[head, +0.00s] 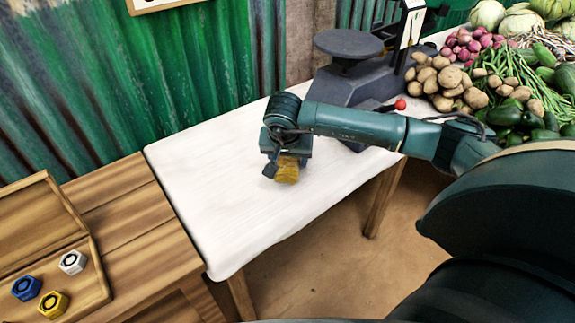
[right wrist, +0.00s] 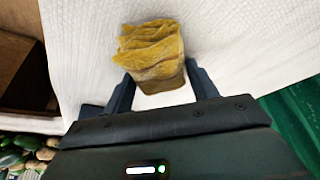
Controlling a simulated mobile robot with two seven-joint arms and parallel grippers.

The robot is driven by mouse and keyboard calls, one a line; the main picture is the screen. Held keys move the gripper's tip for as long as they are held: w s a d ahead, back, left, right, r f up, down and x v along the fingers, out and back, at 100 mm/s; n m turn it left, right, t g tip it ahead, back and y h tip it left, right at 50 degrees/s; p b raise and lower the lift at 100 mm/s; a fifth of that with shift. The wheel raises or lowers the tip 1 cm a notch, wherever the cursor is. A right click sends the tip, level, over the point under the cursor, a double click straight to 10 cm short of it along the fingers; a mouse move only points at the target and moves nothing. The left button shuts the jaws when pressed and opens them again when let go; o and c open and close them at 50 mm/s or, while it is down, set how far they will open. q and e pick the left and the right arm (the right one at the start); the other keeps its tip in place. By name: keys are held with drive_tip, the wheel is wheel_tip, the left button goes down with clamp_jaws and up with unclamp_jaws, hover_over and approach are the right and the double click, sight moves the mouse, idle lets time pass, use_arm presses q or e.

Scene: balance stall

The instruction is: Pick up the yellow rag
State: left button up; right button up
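The yellow rag (head: 287,170) is a small crumpled, folded bundle at the white-covered table's middle, partly hidden under my right gripper (head: 277,165) in the head view. In the right wrist view the rag (right wrist: 152,48) sits at the tips of my right gripper (right wrist: 158,75). The two fingers stand apart, one on each side of the rag's near part, with white cloth showing between them behind it. I cannot tell whether both fingers touch it. My left gripper is not in view.
A dark weighing scale (head: 345,85) stands at the back right of the white table (head: 225,225). Potatoes (head: 440,80) and other vegetables are heaped to the right. A wooden tray (head: 90,285) with blue, white and yellow hex pieces is at left. The white table's front left is clear.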

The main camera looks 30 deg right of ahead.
drive_tip(key=c, duration=0.7)
